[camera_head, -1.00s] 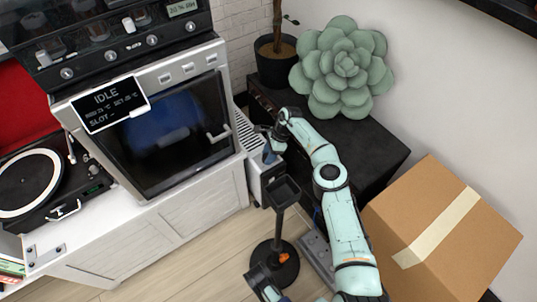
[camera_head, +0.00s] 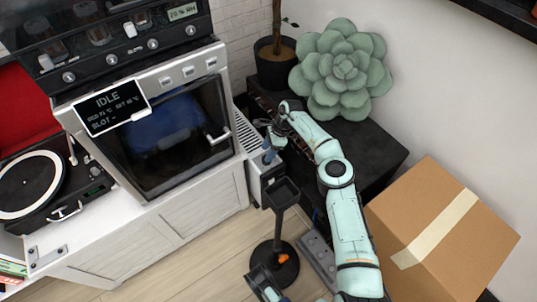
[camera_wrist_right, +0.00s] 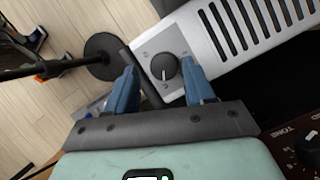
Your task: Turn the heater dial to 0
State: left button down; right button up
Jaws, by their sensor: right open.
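The heater (camera_head: 248,137) is a pale, slotted unit between the oven cabinet and the black table. In the right wrist view its dial (camera_wrist_right: 164,67) is a round black knob with a white pointer line, on a grey panel beside the vents (camera_wrist_right: 246,25). The dial's marks are too small to read. My right gripper (camera_head: 269,148) is at the heater's near end. In the right wrist view its blue fingers (camera_wrist_right: 160,78) are apart, with the dial showing in the gap; contact cannot be told. My left gripper (camera_head: 264,283) shows partly at the bottom edge, its jaws unclear.
A black stand (camera_head: 278,222) with a tray top and round base stands just in front of the heater. A cardboard box (camera_head: 425,245) is at the right. A potted plant (camera_head: 272,62) and a large succulent (camera_head: 343,68) are behind. The oven (camera_head: 165,140) is left.

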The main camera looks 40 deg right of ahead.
pick_arm(q)
jog(key=w+r+t+p, duration=0.2)
jog(key=w+r, duration=0.2)
jog(key=w, duration=0.2)
jog(key=shift+w+d+r+p, duration=0.2)
jog(key=shift+d+p, duration=0.2)
pick_arm(e)
notch_tip(320, 180, up, 16)
jog(key=shift+f, duration=0.1)
